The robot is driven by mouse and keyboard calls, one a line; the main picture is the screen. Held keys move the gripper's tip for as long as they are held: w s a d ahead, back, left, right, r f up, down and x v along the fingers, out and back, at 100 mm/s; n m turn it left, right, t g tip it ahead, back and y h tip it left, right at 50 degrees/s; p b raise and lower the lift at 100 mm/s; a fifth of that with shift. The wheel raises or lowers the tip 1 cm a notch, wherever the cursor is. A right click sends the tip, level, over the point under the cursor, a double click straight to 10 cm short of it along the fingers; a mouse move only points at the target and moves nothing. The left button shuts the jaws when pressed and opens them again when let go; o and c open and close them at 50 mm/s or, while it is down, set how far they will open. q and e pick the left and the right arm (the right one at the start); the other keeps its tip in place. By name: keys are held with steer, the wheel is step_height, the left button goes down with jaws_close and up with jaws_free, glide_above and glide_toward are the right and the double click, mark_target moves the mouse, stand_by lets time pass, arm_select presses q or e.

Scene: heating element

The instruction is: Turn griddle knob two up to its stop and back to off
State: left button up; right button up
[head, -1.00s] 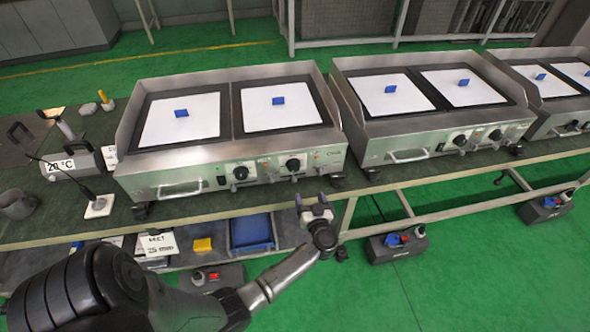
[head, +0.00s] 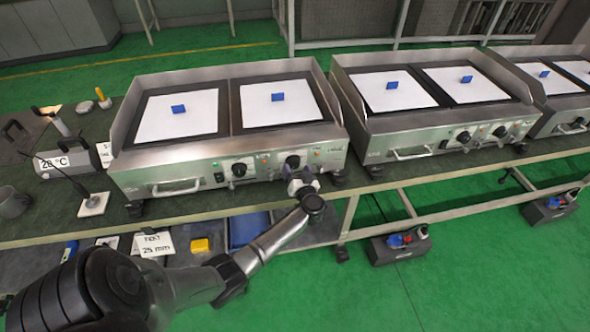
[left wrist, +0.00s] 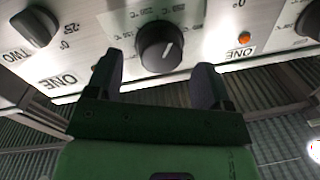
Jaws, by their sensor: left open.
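The left griddle (head: 225,172) has two round black knobs on its front panel, a left knob (head: 239,169) and a right knob (head: 292,162). My left gripper (head: 303,182) is open and empty, just below and in front of the right knob. In the left wrist view, a black knob (left wrist: 158,47) with a white pointer line lies just beyond the open fingertips (left wrist: 158,80), apart from them. I cannot tell which head-view knob is number two. My right gripper is not in view.
White sheets with small blue blocks (head: 277,97) lie on the griddle plates. A second griddle (head: 440,135) stands to the right. A drawer handle (head: 176,187) juts from the front panel, left of the knobs. An orange lamp (left wrist: 244,38) sits beside the black knob.

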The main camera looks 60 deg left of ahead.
arm_select(q)
steer(key=shift+b+x, duration=0.3)
steer(key=shift+x, duration=0.95)
steer(key=shift+c, duration=0.2)
